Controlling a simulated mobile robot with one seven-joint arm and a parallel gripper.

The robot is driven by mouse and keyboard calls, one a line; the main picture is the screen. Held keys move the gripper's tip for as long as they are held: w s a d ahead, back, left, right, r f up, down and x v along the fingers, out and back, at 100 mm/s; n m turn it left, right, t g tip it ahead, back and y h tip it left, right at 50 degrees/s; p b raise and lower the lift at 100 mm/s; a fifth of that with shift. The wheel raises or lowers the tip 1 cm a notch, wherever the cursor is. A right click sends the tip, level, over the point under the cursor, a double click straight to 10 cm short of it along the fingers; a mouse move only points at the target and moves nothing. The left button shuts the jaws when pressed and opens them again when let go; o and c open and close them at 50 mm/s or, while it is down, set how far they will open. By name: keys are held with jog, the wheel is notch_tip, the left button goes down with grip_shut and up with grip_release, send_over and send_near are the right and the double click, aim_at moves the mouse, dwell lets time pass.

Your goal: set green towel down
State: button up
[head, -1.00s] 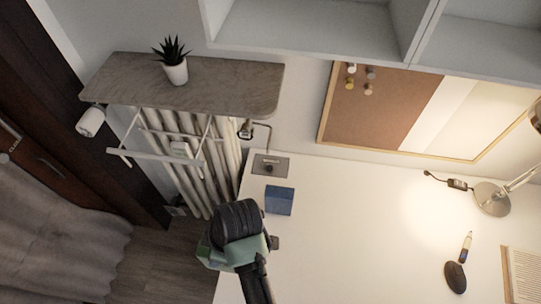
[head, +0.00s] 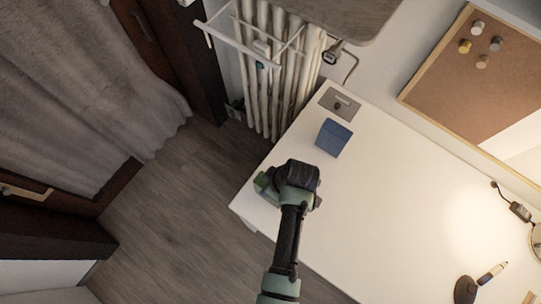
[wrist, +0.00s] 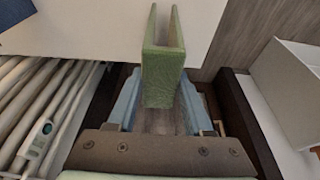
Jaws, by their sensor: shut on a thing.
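The green towel (wrist: 163,70) is folded into a narrow U shape in the wrist view. My gripper (wrist: 160,88) is shut on it, with a finger on each side. The towel's far end shows over the white desk top (wrist: 110,30); I cannot tell whether it touches the desk. In the head view, my arm reaches over the left edge of the white desk (head: 390,200). A bit of green (head: 263,184) shows left of my wrist there, and the rest of the towel is hidden.
A white radiator (head: 275,75) with a rack is beyond the desk's left end. The desk's middle is clear.

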jog(key=shift+f, duration=0.25)
jog(key=shift+f, duration=0.15)
jog(key=o, duration=1.1)
jog(key=shift+c, duration=0.2)
